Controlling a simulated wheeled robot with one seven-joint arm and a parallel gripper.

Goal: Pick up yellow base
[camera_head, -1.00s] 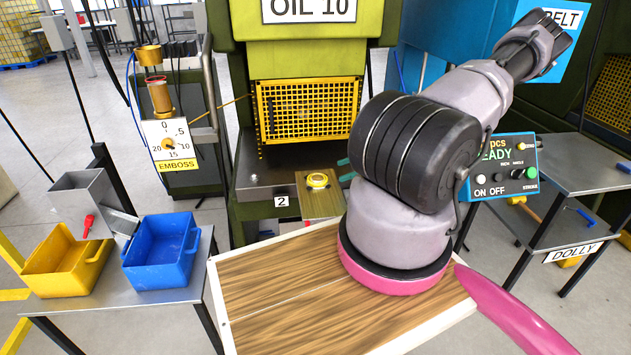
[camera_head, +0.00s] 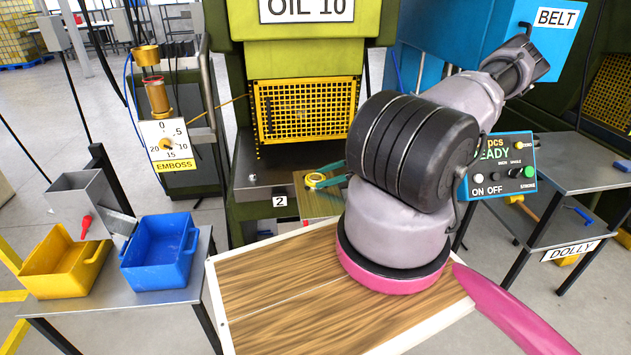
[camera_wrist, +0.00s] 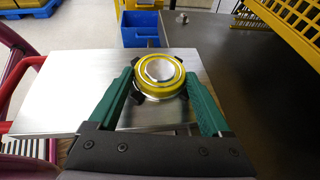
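The yellow base (camera_wrist: 160,76) is a round yellow ring with a shiny metal centre. In the head view the yellow base (camera_head: 315,180) shows on a small plate (camera_head: 318,205) in front of the press marked 2. My gripper's green fingertips (camera_head: 327,176) reach it from the right; my arm hides the rest of the gripper.
A blue bin (camera_head: 160,252) and a yellow bin (camera_head: 60,265) sit on a side table at left. A control box reading READY (camera_head: 498,168) is at right, near my arm. A wooden board (camera_head: 280,290) lies in front.

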